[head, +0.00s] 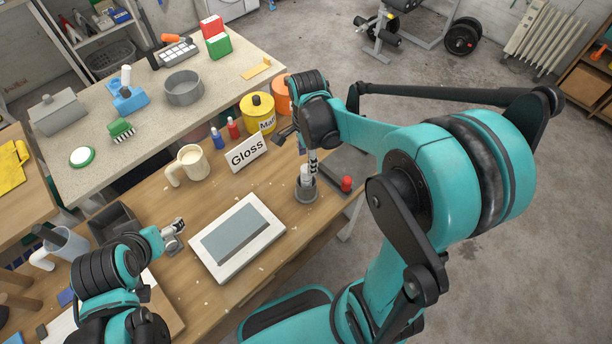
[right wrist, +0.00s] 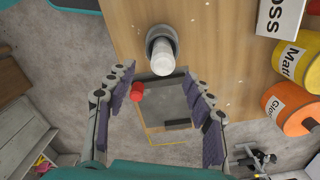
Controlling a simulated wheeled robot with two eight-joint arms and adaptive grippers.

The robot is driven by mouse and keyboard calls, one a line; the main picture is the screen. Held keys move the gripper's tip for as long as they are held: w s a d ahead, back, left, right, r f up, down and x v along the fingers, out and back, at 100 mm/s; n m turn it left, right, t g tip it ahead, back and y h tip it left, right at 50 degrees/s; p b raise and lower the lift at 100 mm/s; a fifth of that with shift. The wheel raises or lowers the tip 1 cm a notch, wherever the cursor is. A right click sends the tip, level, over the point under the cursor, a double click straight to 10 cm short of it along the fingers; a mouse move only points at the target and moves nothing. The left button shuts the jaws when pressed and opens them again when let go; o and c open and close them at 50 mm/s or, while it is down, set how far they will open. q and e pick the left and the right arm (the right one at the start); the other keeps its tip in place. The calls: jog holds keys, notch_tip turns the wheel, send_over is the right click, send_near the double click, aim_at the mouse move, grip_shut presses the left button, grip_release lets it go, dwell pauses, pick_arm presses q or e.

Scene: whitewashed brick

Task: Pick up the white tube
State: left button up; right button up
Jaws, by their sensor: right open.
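The white tube (head: 305,175) stands in a round grey holder (head: 306,193) near the right end of the wooden table. In the right wrist view the white tube (right wrist: 162,56) rises from the grey holder (right wrist: 153,37), ahead of the fingertips. My right gripper (head: 312,160) is just above and beside the tube and partly hides it. In the right wrist view my right gripper (right wrist: 160,92) is wide open with nothing held. My left gripper (head: 173,236) is low over the table, left of the white framed panel; its jaw state is unclear.
A small red piece (head: 347,184) is right of the holder and also shows in the right wrist view (right wrist: 137,91). The Gloss sign (head: 247,151), yellow pot (head: 257,112), cream mug (head: 191,162) and white framed panel (head: 238,264) are left of the holder.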

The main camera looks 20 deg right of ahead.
aim_at(306, 168)
jog(key=f, duration=0.2)
jog(key=f+b, duration=0.1)
jog(key=f, duration=0.1)
jog(key=f+b, duration=0.1)
jog(key=f, duration=0.1)
jog(key=shift+w+f, duration=0.2)
jog(key=shift+w, duration=0.05)
grip_shut()
